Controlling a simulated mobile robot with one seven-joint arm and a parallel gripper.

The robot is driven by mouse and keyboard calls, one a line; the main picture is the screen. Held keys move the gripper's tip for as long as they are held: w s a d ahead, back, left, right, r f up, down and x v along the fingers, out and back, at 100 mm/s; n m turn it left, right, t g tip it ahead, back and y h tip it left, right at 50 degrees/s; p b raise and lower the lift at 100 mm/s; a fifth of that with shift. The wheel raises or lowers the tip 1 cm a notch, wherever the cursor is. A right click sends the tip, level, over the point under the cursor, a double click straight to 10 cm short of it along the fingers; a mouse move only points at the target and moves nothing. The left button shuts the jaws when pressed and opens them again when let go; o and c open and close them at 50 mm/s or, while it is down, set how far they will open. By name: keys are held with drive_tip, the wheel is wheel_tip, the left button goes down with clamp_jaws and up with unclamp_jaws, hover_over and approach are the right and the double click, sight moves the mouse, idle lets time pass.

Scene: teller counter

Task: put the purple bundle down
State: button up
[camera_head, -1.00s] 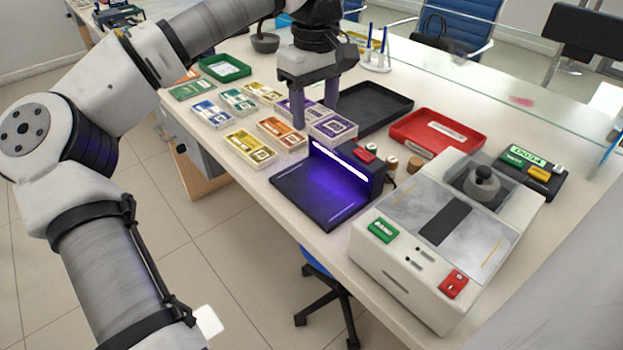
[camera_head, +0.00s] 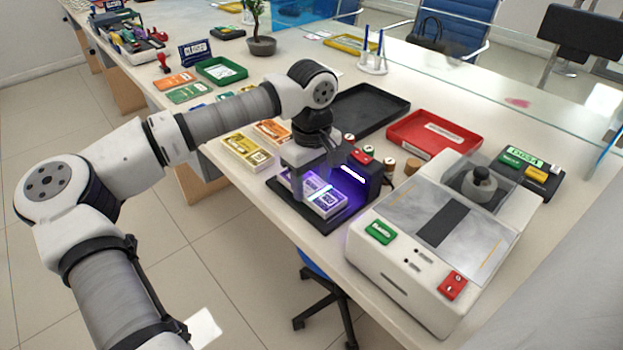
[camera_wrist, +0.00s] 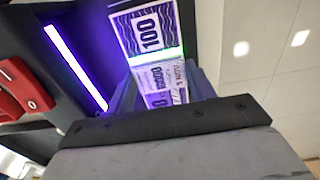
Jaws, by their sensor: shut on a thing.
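The purple bundle (camera_head: 318,194) of banknotes is at the black UV lamp unit (camera_head: 353,213), over its base plate and under the glowing purple tube. My gripper (camera_head: 312,188) is shut on the bundle from above. In the wrist view the bundle (camera_wrist: 147,36) shows a "100" print and sticks out beyond the fingers. I cannot tell whether its underside touches the plate.
Yellow (camera_head: 247,151) and orange (camera_head: 272,132) bundles lie to the left. A white machine (camera_head: 440,235) stands close on the right. Behind are a black tray (camera_head: 385,104), a red tray (camera_head: 434,134) and several stamps near the lamp.

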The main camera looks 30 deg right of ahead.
sight(312, 186)
drive_tip(key=shift+f, duration=0.1)
drive_tip(key=o, duration=1)
wheel_tip(312, 186, up, 12)
drive_tip(key=shift+r, duration=0.2)
